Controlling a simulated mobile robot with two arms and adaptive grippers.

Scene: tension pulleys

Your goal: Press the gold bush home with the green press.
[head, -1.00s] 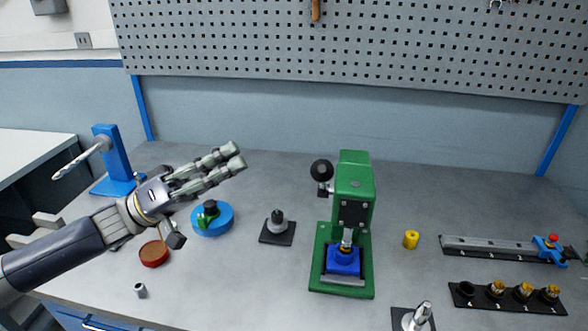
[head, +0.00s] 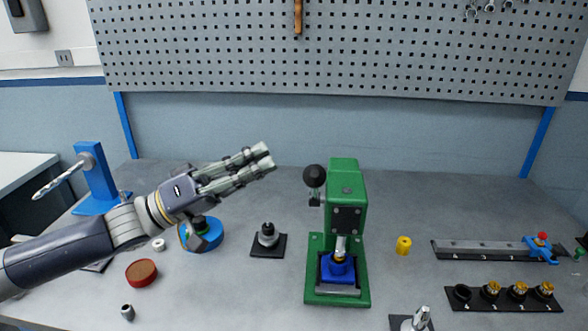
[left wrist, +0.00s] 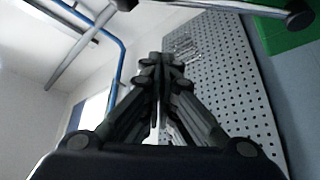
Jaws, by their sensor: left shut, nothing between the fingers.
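The green press (head: 346,205) stands on the middle of the bench. Its lever ends in a black ball knob (head: 314,176) on the press's left side. A blue block (head: 337,270) sits in the press base under the ram. A small gold bush (head: 340,256) shows on top of the block, under the ram; how deep it sits I cannot tell. My left gripper (head: 268,157) is shut and empty, pointing right, in the air left of the knob and apart from it. The left wrist view shows its closed fingers (left wrist: 160,65), with green press body (left wrist: 285,36) at upper right.
A rack (head: 506,296) with gold bushes and a grey rail (head: 483,250) lie at right. A yellow cylinder (head: 403,245) stands right of the press. A black-based post (head: 268,238), blue round fixture (head: 203,236) and red dish (head: 141,272) are at left. A pegboard (head: 330,50) hangs behind.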

